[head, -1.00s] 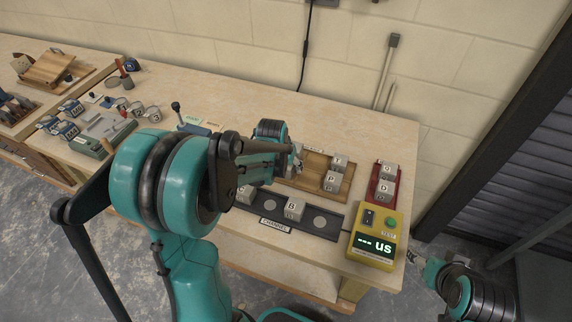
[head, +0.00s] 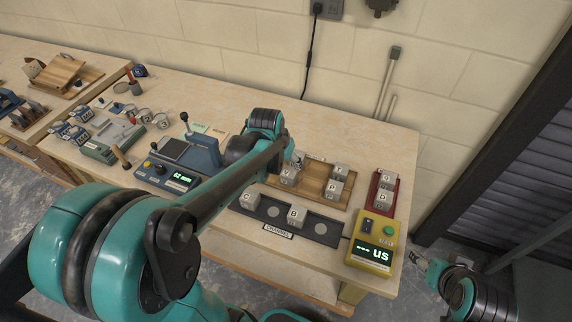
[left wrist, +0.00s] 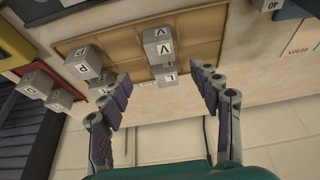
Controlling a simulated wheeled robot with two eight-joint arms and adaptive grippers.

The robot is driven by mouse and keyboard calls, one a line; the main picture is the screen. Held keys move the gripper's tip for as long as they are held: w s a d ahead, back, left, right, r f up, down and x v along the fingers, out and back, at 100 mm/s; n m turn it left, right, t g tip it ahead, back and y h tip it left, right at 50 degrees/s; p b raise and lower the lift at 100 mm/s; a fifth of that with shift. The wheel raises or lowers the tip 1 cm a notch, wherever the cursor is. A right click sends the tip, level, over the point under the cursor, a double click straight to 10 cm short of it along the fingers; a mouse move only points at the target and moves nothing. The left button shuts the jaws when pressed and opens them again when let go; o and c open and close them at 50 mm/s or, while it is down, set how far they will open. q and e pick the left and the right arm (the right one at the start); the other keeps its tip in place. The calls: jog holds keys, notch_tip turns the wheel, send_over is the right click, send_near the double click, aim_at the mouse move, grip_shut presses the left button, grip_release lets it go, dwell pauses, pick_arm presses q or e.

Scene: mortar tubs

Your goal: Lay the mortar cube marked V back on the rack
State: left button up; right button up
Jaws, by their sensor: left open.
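The cube marked V (left wrist: 158,48) is pale grey and sits on the wooden rack (left wrist: 112,48), in front of the cube marked L (left wrist: 165,75). In the head view the V cube (head: 288,176) is at the rack's (head: 312,188) front left. My left gripper (left wrist: 163,90) is open in the left wrist view. Its fingers are spread either side of the L cube, apart from the V cube and holding nothing. In the head view my left arm mostly hides this gripper. My right gripper (head: 420,262) is small at the lower right, beyond the bench; its opening is unclear.
Two more cubes stand at the rack's right. A dark channel (head: 270,208) with two cubes lies in front. A red tray (head: 374,190) with two cubes and a yellow tester (head: 371,247) stand right. A blue gauge (head: 203,152) stands left. The wall is behind.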

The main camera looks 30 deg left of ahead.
pick_arm(q)
jog(key=s+d+r+t, duration=0.1)
jog(key=s+d+r, duration=0.1)
jog(key=s+d, duration=0.2)
jog(key=s+d+r+t, duration=0.1)
jog(key=s+d, duration=0.3)
jog(key=s, duration=0.7)
jog(key=shift+d+r+m+t, duration=0.2)
jog(key=shift+r+m+t, duration=0.1)
jog(key=shift+r, duration=0.25)
jog(key=shift+f, duration=0.1)
